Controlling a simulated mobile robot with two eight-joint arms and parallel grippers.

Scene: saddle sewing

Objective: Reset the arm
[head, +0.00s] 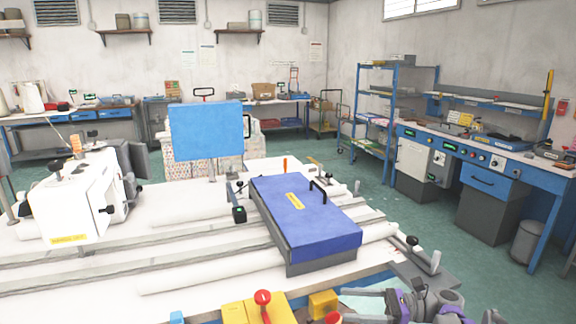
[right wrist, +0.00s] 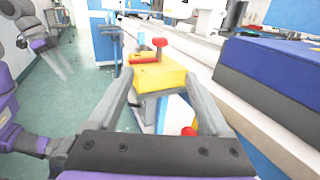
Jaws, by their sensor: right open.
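My right gripper (head: 352,304) is low at the right of the head view, at the near edge of the sewing bench, with its fingers pointing left. In the right wrist view its two fingers (right wrist: 158,78) are spread apart with nothing held between them. Beyond the fingers is a yellow block (right wrist: 165,76) with a red knob (right wrist: 159,43), apart from them as far as I can tell. At the left of the right wrist view is what looks like my left gripper (right wrist: 50,52), small and blurred. It does not show in the head view.
The white bench (head: 190,262) carries a blue-topped box (head: 300,220), a white sewing machine (head: 75,205) and a blue panel (head: 207,132). Yellow blocks with red knobs line its near edge. A blue workbench (head: 490,180) stands right, with open green floor (head: 400,212) before it.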

